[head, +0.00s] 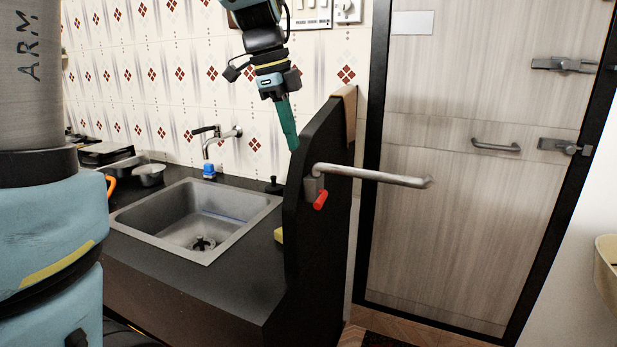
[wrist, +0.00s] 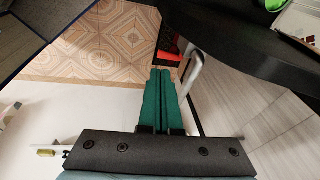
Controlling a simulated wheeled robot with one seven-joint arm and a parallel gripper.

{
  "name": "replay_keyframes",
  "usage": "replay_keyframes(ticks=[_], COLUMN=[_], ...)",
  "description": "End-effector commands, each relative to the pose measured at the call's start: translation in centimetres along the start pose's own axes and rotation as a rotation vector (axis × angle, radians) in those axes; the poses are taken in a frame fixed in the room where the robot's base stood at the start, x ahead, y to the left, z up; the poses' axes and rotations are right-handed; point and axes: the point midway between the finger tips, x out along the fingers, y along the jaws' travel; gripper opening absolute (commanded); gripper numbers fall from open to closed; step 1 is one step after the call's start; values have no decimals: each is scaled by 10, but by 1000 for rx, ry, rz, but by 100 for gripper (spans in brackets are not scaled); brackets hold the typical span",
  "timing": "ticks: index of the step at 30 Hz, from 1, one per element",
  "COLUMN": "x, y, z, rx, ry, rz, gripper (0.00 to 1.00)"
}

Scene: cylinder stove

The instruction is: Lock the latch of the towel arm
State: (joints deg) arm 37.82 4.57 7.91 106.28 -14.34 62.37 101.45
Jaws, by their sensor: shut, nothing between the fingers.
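The towel arm (head: 375,176) is a metal bar on the dark side panel right of the sink. It sticks out to the right in the head view, and part of it shows in the wrist view (wrist: 188,75). Its red latch (head: 320,199) hangs just below the bar's mount, tilted; it also shows in the wrist view (wrist: 170,55), partly hidden. My gripper (head: 294,147), with green fingers, points down just above and left of the mount. Its fingers (wrist: 160,72) are shut and empty. I cannot tell whether they touch anything.
The dark side panel (head: 326,140) stands upright beside the counter. A sink (head: 160,222) with a tap (head: 222,134) is on its left. A closed wooden door (head: 440,220) with handle and bolts is behind the bar. A beige basin (head: 606,262) is at the right edge.

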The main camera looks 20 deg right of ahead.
Motion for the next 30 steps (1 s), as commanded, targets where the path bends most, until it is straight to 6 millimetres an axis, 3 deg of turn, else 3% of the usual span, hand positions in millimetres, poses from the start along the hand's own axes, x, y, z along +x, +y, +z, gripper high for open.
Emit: replay_keyframes(ticks=[6,18,23,30], x=[-13,-10,7,55], y=[-7,-7,-6,-6], z=[-19,-19,-20,-21], rx=[143,147,145,144], ry=[21,21,22,22], rz=[3,5,8,11], gripper=[0,0,0,0])
